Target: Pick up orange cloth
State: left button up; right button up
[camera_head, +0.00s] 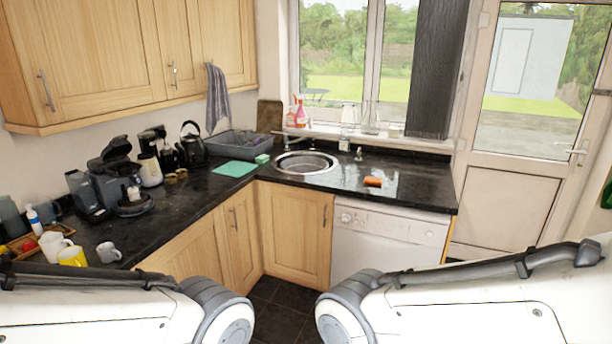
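A small orange cloth (373,181) lies on the black granite counter (415,190), to the right of the round sink and above the white dishwasher. Nothing covers it. My two arms show only as white and grey links at the bottom left and bottom right. Neither gripper is in view, so I cannot see what they hold or where they are relative to the cloth.
The round sink (306,163) is left of the cloth. A teal mat (234,168), a green sponge (262,159) and a grey basin (236,143) sit further left. A black kettle (191,143), coffee machine and mugs crowd the left counter. The counter around the cloth is clear.

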aim_at(370, 181)
jog(key=z, duration=0.15)
jog(key=i, duration=2.05)
jog(key=z, duration=0.5)
jog(key=i, duration=1.85)
jog(key=z, duration=0.25)
